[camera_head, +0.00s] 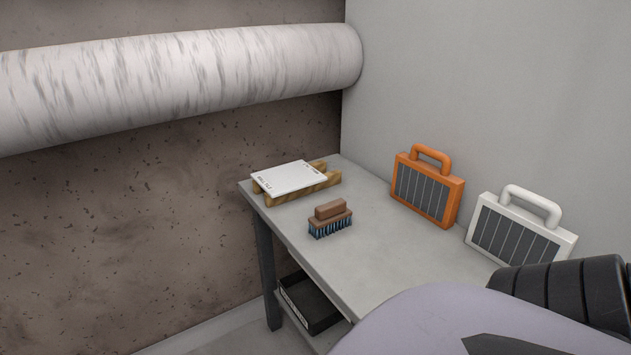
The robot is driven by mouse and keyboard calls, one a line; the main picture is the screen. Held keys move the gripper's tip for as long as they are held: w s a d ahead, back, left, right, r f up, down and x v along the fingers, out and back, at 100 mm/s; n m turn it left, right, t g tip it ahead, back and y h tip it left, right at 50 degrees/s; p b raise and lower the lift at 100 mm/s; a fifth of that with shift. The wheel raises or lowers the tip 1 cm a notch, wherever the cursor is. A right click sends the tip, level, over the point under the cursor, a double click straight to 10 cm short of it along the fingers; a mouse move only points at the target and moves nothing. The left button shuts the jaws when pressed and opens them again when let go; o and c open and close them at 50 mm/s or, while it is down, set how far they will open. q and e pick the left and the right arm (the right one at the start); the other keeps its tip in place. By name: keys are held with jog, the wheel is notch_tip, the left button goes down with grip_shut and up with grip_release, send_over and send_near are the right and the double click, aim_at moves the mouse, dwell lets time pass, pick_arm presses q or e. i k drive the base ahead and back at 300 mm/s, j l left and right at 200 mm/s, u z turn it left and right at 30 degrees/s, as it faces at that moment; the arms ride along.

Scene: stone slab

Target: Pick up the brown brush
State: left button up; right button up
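The brown brush (330,213) lies on the grey table (365,253), bristles down. It has a brown block handle on top and blue-dark bristles below. It sits near the table's left edge, in front of a wooden stand. Neither of my grippers shows in the head view, so nothing is seen touching the brush. Part of my own body fills the lower right corner and covers the near end of the table.
A white board (289,178) lies on a wooden stand (318,186) behind the brush. An orange case (427,188) and a white case (518,228) with handles stand along the right wall. A black bin (309,303) is under the table. A large pale pipe (180,82) crosses the back wall.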

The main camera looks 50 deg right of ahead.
aim_at(329, 216)
jog(key=i+z, duration=0.45)
jog(key=i+j+z, duration=0.2)
jog(key=z, duration=0.3)
jog(key=i, duration=0.05)
